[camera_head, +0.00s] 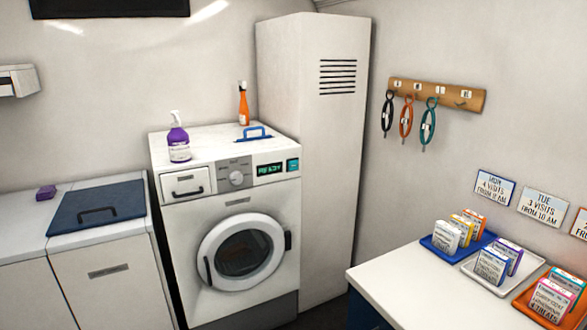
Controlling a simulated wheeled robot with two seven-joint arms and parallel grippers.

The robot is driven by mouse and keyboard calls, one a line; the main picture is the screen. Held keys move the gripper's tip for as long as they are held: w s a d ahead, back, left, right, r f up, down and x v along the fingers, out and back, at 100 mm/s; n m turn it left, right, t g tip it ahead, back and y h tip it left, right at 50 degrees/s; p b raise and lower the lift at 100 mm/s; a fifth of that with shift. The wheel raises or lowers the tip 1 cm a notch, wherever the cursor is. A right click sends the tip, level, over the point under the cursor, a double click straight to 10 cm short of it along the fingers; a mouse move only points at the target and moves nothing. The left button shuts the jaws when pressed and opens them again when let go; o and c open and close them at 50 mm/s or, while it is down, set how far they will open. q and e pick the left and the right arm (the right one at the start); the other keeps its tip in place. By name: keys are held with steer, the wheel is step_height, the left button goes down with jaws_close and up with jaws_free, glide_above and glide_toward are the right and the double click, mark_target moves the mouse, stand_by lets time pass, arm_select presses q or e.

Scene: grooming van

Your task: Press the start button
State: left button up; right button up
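The start button (293,165) looks like a small teal square at the right end of the washing machine's front panel. Beside it on the left is a dark display (270,169) with green letters that seem to read READY. Neither of my grippers is in view.
A counter (385,279) with trays of cards is at right. Leashes hang from a wooden rack (437,95).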

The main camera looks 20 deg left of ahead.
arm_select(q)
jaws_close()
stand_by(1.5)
